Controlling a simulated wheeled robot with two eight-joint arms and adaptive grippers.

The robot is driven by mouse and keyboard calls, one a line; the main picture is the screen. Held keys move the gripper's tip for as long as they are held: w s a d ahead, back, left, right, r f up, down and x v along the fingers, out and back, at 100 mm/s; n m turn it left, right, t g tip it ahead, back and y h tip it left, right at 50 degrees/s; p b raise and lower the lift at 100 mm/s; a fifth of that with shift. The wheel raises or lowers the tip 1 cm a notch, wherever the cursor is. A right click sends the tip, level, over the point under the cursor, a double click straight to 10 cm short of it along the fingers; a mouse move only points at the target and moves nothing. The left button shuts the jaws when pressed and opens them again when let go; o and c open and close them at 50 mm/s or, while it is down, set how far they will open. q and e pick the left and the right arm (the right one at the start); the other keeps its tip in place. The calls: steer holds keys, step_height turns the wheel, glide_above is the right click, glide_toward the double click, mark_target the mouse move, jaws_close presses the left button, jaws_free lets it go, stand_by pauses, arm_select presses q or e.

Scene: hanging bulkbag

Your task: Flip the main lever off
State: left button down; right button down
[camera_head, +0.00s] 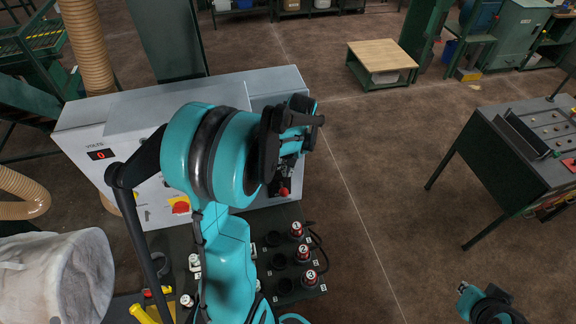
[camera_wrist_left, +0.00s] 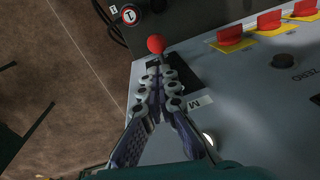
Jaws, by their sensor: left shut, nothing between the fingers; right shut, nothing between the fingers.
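The main lever has a red ball knob (camera_head: 283,191) on the right part of the grey control cabinet (camera_head: 245,95). In the left wrist view the knob (camera_wrist_left: 156,44) shows just past the fingertips, over a dark slot plate. My left gripper (camera_wrist_left: 160,66) is shut and empty, with its tips close to the lever's stem; I cannot tell whether they touch it. In the head view the left gripper (camera_head: 308,125) is partly hidden by its own wrist. My right gripper (camera_head: 466,290) is shut and empty at the lower right, far from the cabinet.
Red switches on yellow plates (camera_wrist_left: 233,38) line the cabinet front. Below stand numbered red-topped plugs (camera_head: 303,253) and sockets. A white bulk bag (camera_head: 60,280) is at lower left. A metal table (camera_head: 530,145) is at right, with clear floor between.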

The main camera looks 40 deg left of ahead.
mark_target(286, 189)
arm_select(q)
steer(key=f, duration=0.6)
steer(key=shift+s+a, duration=0.2)
steer(key=shift+a, duration=0.15)
steer(key=shift+s+d+f+t+y+b, duration=0.1)
steer(key=shift+s+d+t+y+b, duration=0.15)
steer(key=shift+b, duration=0.2)
steer(key=shift+f, duration=0.1)
steer(key=shift+s+d+f+t+y+b, duration=0.2)
steer(key=shift+d+f+t+y+b, duration=0.25)
steer(key=shift+b, duration=0.45)
step_height(286, 189, down, 7)
steer(key=s+d+t+y+b, duration=0.2)
steer(key=t+y+b, duration=0.3)
steer(key=b, duration=1.2)
steer(key=shift+s+d+f+n+y, duration=0.15)
steer(key=shift+d+n+y, duration=0.15)
steer(key=shift+y, duration=0.6)
